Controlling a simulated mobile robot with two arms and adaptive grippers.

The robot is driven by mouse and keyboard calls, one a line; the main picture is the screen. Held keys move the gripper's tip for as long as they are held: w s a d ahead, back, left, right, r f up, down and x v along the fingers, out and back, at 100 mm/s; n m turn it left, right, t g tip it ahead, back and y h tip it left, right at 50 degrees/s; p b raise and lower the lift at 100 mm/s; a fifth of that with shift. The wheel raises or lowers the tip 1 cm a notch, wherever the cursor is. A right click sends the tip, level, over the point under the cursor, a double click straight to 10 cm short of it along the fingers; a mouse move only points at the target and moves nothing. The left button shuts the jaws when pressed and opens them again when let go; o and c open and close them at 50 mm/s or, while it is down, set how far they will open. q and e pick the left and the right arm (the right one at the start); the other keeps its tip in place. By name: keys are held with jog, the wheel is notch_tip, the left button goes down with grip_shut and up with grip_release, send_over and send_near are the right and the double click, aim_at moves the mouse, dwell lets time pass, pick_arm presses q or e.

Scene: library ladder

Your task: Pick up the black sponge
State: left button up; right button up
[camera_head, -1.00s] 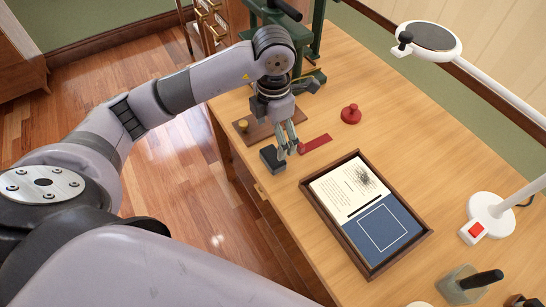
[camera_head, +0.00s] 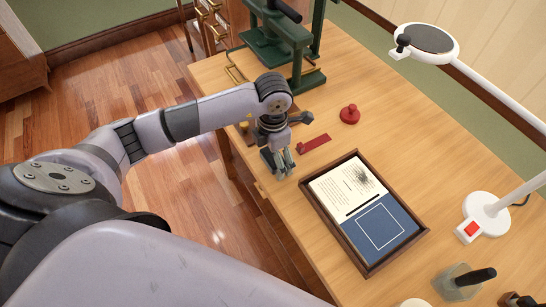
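The black sponge (camera_head: 267,163) is a small dark block near the left edge of the wooden desk, partly hidden by my gripper. My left gripper (camera_head: 279,166) points down right at the sponge, with its pale fingers overlapping the sponge's right side in the picture. I cannot tell whether the fingers are open or closed on it. The sponge seems to be at the desk top, with no clear gap beneath it. My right gripper is not in view.
A dark-framed tray (camera_head: 316,209) with a printed page and blue cover lies right of the gripper. A red strip (camera_head: 314,144) and red knobbed piece (camera_head: 349,114) lie behind. A green press (camera_head: 290,40) stands at the back; a white lamp (camera_head: 486,214) stands right.

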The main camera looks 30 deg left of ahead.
pick_arm(q)
jog(key=c, duration=1.1)
notch_tip(320, 180, up, 20)
jog(key=shift+r, duration=0.1)
dwell(0.4)
jog(key=o, duration=0.5)
jog(key=c, duration=0.4)
